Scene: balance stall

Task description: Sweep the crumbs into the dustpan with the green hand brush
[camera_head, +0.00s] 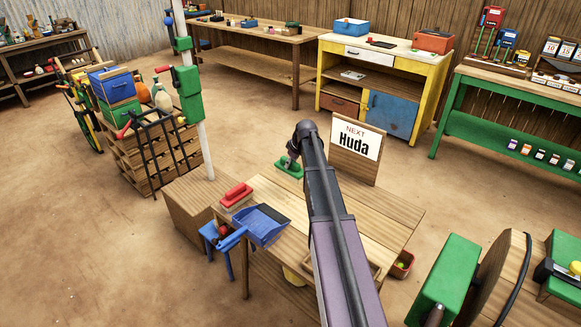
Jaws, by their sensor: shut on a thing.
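The green hand brush (291,174) is at the far edge of the wooden table, left of the sign. My gripper (293,161) is small in the picture and partly hidden by my arm; it is shut on the brush from above. Whether the brush touches the tabletop is hard to tell. The blue dustpan (257,228) is at the table's left front edge, with its handle pointing to the front left. I can make out no crumbs; my arm covers part of the tabletop.
A red brush-like block (236,194) lies at the table's left edge behind the dustpan. A sign (358,146) reading "NEXT Huda" stands at the back right. A white pole (203,135) rises at the left. The tabletop (384,218) right of my arm looks clear.

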